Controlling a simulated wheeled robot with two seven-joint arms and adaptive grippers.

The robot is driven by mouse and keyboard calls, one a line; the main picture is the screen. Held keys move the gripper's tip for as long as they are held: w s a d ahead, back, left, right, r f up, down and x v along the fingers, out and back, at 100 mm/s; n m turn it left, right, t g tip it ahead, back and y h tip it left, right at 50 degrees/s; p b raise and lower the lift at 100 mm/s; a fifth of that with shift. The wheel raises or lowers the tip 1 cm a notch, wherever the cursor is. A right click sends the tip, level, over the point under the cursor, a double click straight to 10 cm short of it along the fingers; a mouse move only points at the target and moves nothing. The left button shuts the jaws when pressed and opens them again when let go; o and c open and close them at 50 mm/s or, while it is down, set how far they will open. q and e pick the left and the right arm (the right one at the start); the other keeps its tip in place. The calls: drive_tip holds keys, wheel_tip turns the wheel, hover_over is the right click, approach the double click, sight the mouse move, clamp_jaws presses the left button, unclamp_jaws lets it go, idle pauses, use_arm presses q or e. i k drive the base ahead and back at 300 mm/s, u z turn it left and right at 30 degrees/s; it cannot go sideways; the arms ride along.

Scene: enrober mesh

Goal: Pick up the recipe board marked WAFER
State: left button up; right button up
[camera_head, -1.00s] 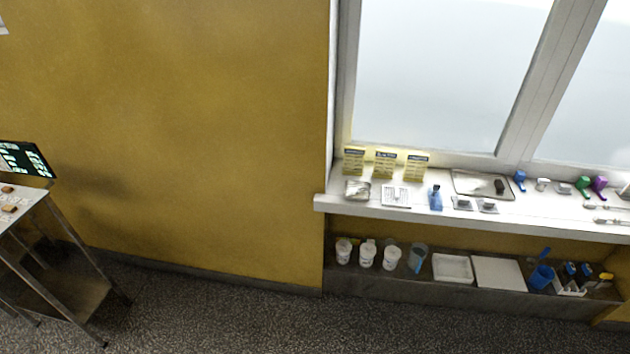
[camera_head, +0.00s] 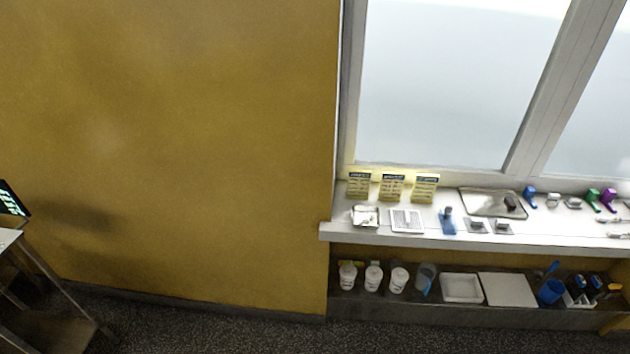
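Three small yellow boards with dark header strips stand upright in a row at the left end of the white window sill: a left board (camera_head: 359,184), a middle board (camera_head: 392,186) and a right board (camera_head: 425,188). Their lettering is too small to read, so I cannot tell which one is marked WAFER. Neither of my grippers is in view.
The sill (camera_head: 345,231) also holds a metal tin (camera_head: 365,216), a printed sheet (camera_head: 406,220), a blue bottle (camera_head: 447,221) and a metal tray (camera_head: 492,203). A lower shelf holds white tubs (camera_head: 373,278) and trays (camera_head: 461,288). A steel table (camera_head: 60,270) stands at far left. Floor between is clear.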

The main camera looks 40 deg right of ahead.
sight(360, 181)
drive_tip(key=u, duration=0.2)
drive_tip(key=i, duration=0.85)
drive_tip(key=z, duration=0.5)
drive_tip(key=i, duration=0.65)
drive_tip(key=z, duration=0.6)
